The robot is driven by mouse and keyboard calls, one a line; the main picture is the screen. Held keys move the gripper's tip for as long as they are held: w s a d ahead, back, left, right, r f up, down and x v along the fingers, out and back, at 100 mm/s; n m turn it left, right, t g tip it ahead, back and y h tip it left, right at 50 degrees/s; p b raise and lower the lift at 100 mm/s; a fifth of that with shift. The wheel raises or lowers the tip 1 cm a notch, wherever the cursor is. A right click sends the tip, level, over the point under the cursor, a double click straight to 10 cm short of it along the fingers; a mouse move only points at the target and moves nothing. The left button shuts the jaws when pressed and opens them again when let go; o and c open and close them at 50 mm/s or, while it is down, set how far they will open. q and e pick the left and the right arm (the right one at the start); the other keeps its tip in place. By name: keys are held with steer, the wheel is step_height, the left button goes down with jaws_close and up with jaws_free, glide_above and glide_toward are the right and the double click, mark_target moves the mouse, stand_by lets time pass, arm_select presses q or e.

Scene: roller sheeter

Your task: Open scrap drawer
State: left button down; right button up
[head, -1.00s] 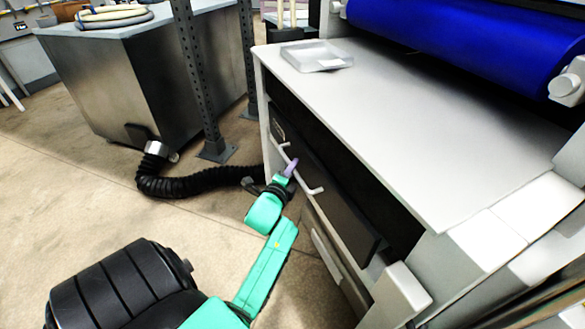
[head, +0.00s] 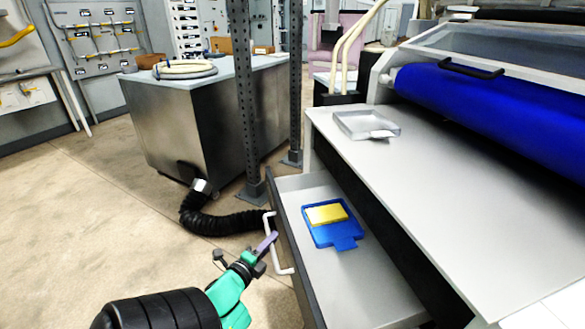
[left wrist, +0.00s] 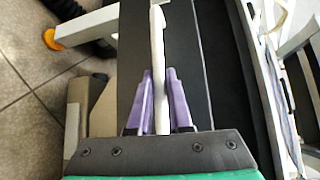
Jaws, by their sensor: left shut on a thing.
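The scrap drawer (head: 300,190) is pulled out from under the white worktop of the sheeter, with its grey inside showing. In it lies a blue tray or scoop (head: 345,238) with a yellow block (head: 326,214) on it. The drawer's white bar handle (head: 284,270) is on its front face. My left gripper (head: 266,243) is at the handle, its purple fingers shut on it. In the left wrist view, the white handle (left wrist: 158,60) runs between the two purple fingers (left wrist: 159,98). My right gripper is not in view.
A clear tray (head: 365,124) sits on the white worktop (head: 440,200) below the blue roller (head: 490,105). A black hose (head: 225,223) runs along the floor from a steel cabinet (head: 175,130) towards the drawer. Dark perforated posts (head: 241,90) stand behind. Floor at left is clear.

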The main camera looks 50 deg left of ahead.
arm_select(q)
steer(key=shift+s+a, duration=0.35)
steer(key=shift+s, duration=0.35)
steer(key=shift+s+a, duration=0.35)
steer(key=shift+s, duration=0.35)
steer(key=shift+s+a, duration=0.35)
steer(key=shift+s, duration=0.35)
steer(key=c, duration=0.8)
jaws_free()
steer(key=shift+c, duration=0.2)
steer(key=shift+p, duration=0.3)
